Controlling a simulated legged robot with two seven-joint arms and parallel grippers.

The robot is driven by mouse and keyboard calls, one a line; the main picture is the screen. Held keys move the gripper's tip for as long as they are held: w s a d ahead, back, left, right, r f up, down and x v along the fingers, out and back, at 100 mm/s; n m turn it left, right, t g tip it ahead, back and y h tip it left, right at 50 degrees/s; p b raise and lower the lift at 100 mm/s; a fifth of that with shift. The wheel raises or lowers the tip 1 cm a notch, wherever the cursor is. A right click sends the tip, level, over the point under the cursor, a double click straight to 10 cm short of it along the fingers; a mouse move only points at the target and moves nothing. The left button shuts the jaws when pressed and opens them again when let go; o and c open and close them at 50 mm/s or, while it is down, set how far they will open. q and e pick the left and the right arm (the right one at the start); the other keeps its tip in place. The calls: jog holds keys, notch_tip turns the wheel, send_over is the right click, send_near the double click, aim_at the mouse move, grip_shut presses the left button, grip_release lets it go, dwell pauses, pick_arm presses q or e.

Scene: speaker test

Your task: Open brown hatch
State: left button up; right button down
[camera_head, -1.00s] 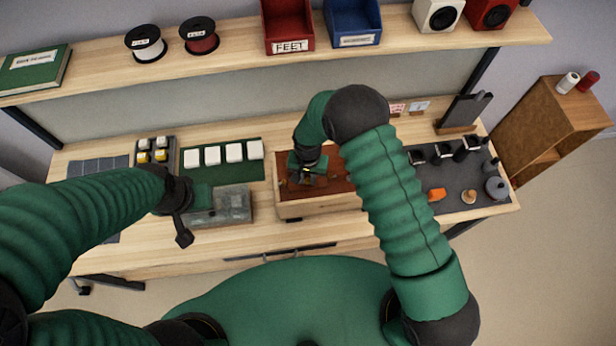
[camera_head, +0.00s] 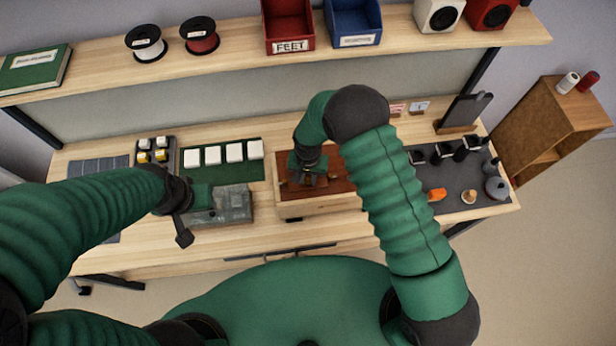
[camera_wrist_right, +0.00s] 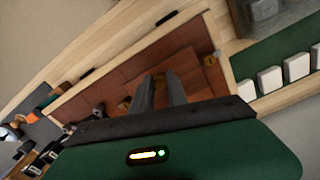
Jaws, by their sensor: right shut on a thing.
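The brown hatch (camera_head: 335,182) is a reddish-brown panel set in the top of a pale wooden box (camera_head: 310,208) in the middle of the bench. It also shows in the right wrist view (camera_wrist_right: 100,91), with small brass-coloured parts on it. My right gripper (camera_head: 309,178) is over the hatch's left part. In the right wrist view its two fingers (camera_wrist_right: 161,78) are close together at the panel, shut on a small part of the hatch, mostly hidden between the tips. My left gripper (camera_head: 186,215) hangs near a grey see-through box (camera_head: 232,205); its fingers are unclear.
A green mat (camera_head: 215,174) with several white blocks lies left of the hatch box. A dark mat (camera_head: 440,195) with small parts lies to the right. A shelf (camera_head: 230,54) with bins, spools and speakers runs along the back. The bench's front strip is mostly clear.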

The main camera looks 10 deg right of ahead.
pick_arm(q)
jog(key=shift+f, duration=0.15)
pick_arm(e)
jog(key=shift+w+r, duration=0.1)
jog(key=shift+w, duration=0.05)
